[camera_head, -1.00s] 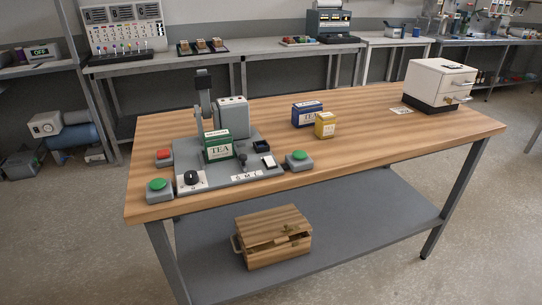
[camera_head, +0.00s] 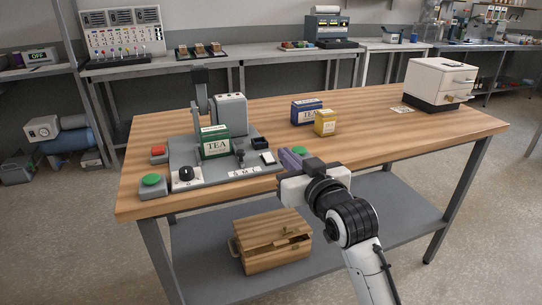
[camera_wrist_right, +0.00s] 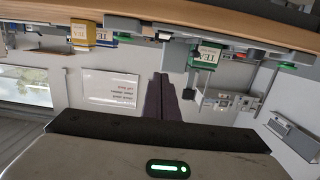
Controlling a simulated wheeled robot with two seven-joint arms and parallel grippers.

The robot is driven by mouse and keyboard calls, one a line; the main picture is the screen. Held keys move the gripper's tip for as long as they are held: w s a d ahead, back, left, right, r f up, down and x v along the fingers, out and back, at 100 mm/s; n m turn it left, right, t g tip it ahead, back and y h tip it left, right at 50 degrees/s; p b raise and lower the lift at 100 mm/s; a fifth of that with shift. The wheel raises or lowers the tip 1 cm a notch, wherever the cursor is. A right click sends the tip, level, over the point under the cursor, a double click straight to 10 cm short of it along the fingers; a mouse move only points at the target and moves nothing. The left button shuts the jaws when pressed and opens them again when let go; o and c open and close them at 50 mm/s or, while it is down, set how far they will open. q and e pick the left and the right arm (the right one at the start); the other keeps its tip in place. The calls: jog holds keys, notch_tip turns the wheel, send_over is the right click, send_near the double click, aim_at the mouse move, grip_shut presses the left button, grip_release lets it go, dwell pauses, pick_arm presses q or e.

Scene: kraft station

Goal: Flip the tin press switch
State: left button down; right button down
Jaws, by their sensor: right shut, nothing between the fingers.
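The tin press (camera_head: 215,172) is a grey base plate with an upright column on the wooden table. A green tea tin (camera_head: 216,148) stands on it, and the tin also shows in the right wrist view (camera_wrist_right: 205,57). A black knob (camera_head: 186,174) is at the front left. My right gripper (camera_head: 287,157) is shut and empty, just right of the white switch; contact cannot be told. It partly covers the right green button (camera_head: 300,151). My left gripper is not in view.
A red button (camera_head: 158,151) and a left green button (camera_head: 151,180) flank the press. A blue tin (camera_head: 306,112) and a yellow tin (camera_head: 325,123) stand behind my gripper. A white drawer unit (camera_head: 440,82) is at the far right. The right tabletop is mostly clear.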

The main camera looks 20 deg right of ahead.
send_over(271, 161)
jog(key=s, duration=0.1)
jog(key=shift+f, duration=0.55)
jog(key=f, duration=0.1)
jog(key=w+f, duration=0.1)
jog(key=f, duration=0.1)
jog(key=shift+f+b, duration=0.1)
jog(key=shift+b, duration=0.2)
jog(key=shift+f, duration=0.45)
